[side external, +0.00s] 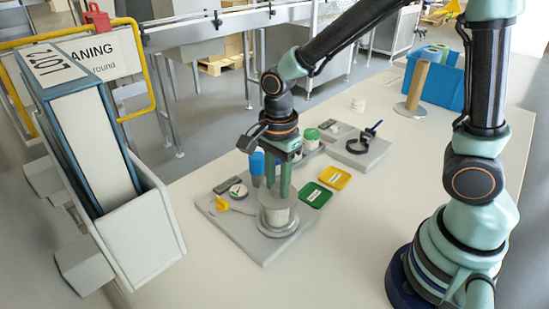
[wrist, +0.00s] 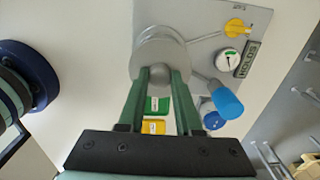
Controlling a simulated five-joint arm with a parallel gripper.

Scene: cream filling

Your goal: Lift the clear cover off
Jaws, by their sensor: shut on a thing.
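The clear cover (side external: 264,211) is a see-through grey cylinder around a white tub (side external: 278,217) on a round base (side external: 277,232) of the grey plate. I see no clear gap beneath it. My gripper (side external: 278,192) points straight down above the cover, its green fingers shut on the cover's top grip. In the wrist view the fingertips (wrist: 161,72) are on both sides of that small grip, and the cover's round top (wrist: 160,42) lies just beyond. The tub's contents are hidden from me.
The grey plate (side external: 244,240) also carries a yellow knob (side external: 221,203), a dial (side external: 238,191) and a blue-handled lever (wrist: 227,103) close by. A green card (side external: 314,195) and a yellow card (side external: 335,178) lie to the right. A tall boxed binder (side external: 95,145) stands left. The front table is clear.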

